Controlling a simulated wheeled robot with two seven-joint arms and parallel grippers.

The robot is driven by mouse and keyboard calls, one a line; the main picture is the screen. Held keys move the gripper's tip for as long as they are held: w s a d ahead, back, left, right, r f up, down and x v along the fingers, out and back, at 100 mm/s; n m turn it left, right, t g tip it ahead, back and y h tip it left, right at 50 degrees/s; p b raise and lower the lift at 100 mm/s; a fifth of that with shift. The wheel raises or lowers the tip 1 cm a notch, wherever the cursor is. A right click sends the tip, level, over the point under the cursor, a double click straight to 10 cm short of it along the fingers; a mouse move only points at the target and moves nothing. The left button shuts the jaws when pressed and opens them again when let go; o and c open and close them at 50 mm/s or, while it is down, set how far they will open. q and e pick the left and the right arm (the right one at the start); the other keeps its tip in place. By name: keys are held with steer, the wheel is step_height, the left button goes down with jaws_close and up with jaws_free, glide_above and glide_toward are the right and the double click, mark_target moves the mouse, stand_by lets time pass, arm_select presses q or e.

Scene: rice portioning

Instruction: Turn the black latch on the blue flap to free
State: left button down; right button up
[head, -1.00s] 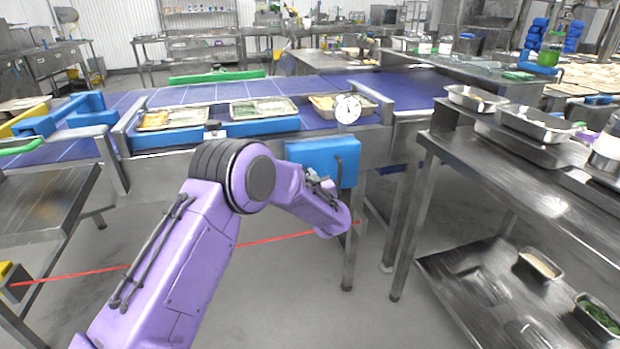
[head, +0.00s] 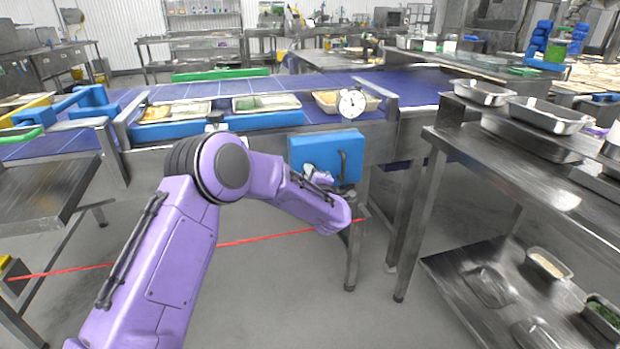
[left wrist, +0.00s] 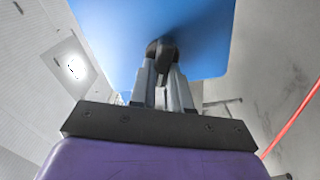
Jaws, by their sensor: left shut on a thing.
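The blue flap (head: 328,150) hangs on the front of the conveyor frame, with a dark curved bar on its right part. In the left wrist view, the flap (left wrist: 195,30) fills the upper middle. The black latch (left wrist: 163,52) stands out from its face. My left gripper (left wrist: 162,75) is shut on the latch, one finger on each side. In the head view, my left gripper (head: 318,178) is small, close to the flap's lower part and partly hidden by my wrist. The latch cannot be made out clearly there. My right gripper is not in view.
The conveyor (head: 415,88) with filled trays (head: 265,103) and a white round dial (head: 351,103) lies above the flap. A steel table (head: 480,150) with pans stands close on the right. A frame leg (head: 353,260) stands below the flap. Open floor lies in front.

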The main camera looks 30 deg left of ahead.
arm_select(q)
steer(key=shift+s+f+n+b, duration=0.1)
steer(key=shift+f+n+b, duration=0.1)
steer(key=shift+n+b, duration=0.6)
steer(key=shift+f+n+b, duration=0.15)
steer(key=shift+n+b, duration=0.15)
steer(key=shift+n, duration=1)
steer(key=c, duration=1.1)
jaws_free()
steer(key=v, duration=1)
steer(key=shift+s+d+p, duration=0.15)
steer(key=shift+s+p, duration=0.05)
steer(key=shift+p, duration=0.1)
